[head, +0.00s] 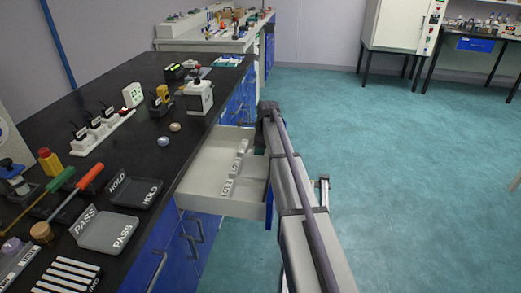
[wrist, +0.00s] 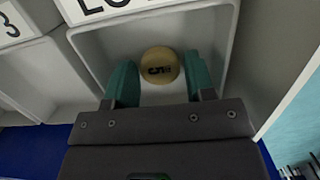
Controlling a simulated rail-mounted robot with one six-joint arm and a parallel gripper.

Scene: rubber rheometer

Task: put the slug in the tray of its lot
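The slug (wrist: 160,65) is a small tan disc with dark marks that I cannot read fully. In the wrist view it lies on the floor of a light grey tray compartment (wrist: 100,57). A white label starting "LO" is on the compartment's edge, its number out of frame. My gripper (wrist: 160,75) has its two green fingers apart, one on each side of the slug, with gaps on both sides. In the head view, the open drawer (head: 197,178) holds a row of lot labels (head: 235,166). My arm hides the gripper and slug there.
A neighbouring compartment labelled "3" (wrist: 12,25) is at the left in the wrist view. On the black bench (head: 75,98) are a PASS tray (head: 92,238), a HOLD tray (head: 125,200), two small discs and several instruments. The floor at right is clear.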

